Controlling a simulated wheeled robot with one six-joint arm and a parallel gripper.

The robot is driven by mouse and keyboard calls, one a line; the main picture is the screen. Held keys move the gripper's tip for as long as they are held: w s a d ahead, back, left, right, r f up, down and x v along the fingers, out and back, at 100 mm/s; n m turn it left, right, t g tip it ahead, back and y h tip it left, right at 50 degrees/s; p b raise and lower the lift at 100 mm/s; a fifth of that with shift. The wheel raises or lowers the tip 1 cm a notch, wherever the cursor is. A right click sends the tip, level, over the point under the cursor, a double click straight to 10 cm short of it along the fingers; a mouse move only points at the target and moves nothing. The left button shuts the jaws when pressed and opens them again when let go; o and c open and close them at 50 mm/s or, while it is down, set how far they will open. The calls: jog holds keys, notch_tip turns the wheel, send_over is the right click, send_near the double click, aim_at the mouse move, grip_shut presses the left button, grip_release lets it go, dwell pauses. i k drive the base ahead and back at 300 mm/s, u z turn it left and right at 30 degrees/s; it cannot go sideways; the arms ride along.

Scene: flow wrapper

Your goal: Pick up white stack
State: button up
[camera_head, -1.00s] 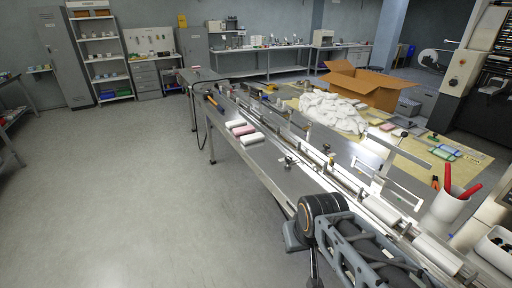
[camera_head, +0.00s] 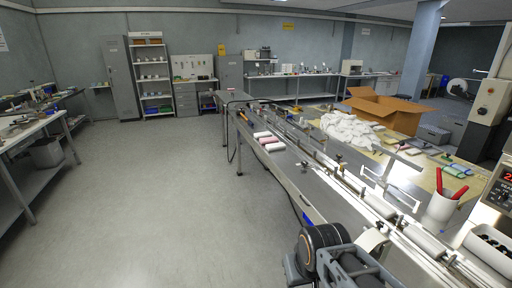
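A white stack (camera_head: 274,147) lies on the near edge of the long metal machine table (camera_head: 310,180), at the front of a short row. A pink stack (camera_head: 267,140) lies just behind it, and another white stack (camera_head: 262,134) lies behind the pink one. They are small in the picture, so I cannot tell single pieces in them. Part of my arm shows at the bottom right, in front of the table's near end and well apart from the stacks. My gripper's fingers do not show.
A conveyor line with rollers (camera_head: 378,206) runs along the table. A cardboard box (camera_head: 388,108) and a white heap (camera_head: 348,130) stand beyond it. A white cup (camera_head: 439,208) with red-handled tools is at the right. The floor (camera_head: 150,200) left of the table is clear.

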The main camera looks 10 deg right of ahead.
aim_at(271, 147)
jog(key=u, duration=0.75)
jog(key=i, duration=2.95)
jog(key=z, duration=1.5)
jog(key=i, duration=0.8)
jog(key=z, duration=0.9)
